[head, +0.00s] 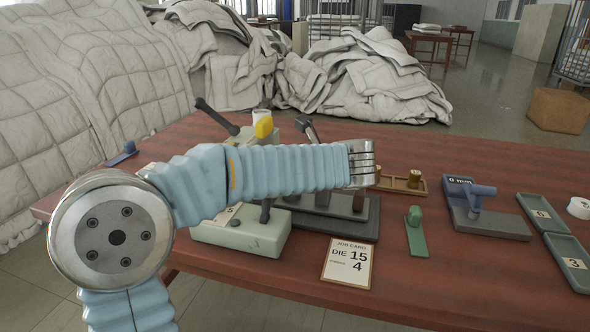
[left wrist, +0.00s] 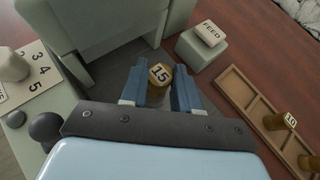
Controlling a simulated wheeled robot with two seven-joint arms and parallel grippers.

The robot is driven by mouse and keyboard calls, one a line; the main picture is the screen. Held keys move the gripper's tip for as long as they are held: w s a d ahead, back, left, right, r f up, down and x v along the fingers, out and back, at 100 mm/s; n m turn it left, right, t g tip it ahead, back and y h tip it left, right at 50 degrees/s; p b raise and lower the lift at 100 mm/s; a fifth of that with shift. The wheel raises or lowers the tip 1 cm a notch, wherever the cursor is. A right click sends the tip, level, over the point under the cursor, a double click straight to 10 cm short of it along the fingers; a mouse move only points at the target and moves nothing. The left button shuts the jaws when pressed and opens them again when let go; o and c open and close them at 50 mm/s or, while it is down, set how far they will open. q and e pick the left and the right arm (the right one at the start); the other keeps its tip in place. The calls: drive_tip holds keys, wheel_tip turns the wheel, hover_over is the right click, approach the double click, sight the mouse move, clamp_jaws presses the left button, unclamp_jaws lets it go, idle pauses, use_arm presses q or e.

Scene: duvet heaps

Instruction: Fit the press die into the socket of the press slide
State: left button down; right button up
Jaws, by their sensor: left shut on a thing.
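My left gripper (head: 362,164) reaches across the press from the left. In the left wrist view its two blue fingers (left wrist: 160,92) are shut on a round brass press die (left wrist: 160,74) marked 15. The arm and gripper hide the die in the head view. The press has a pale green body (head: 243,236) and a dark grey stepped base (head: 340,222) below the gripper. In the left wrist view a large pale green part of the press (left wrist: 115,35) stands just beyond the die. I cannot make out the slide's socket. My right gripper is not in view.
A job card (head: 347,263) reads DIE 15 and 4. A wooden rack (head: 388,184) holds brass dies, one marked 10 (left wrist: 280,120). A FEED block (left wrist: 203,48) stands beside the press. A green-handled tool (head: 416,236), blue gauge (head: 462,205) and trays (head: 568,262) lie to the right.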

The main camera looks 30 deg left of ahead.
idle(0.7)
use_arm(q)
drive_tip(key=shift+p, duration=0.3)
drive_tip(key=shift+f+b, duration=0.75)
drive_tip(key=shift+f, duration=0.45)
drive_tip(key=c, duration=0.7)
unclamp_jaws()
drive_tip(key=shift+c, duration=0.2)
drive_tip(key=v, duration=1.3)
drive_tip(key=shift+s+d+r+p, duration=0.15)
drive_tip(key=shift+s+d+p, duration=0.05)
drive_tip(key=shift+d+p, duration=0.1)
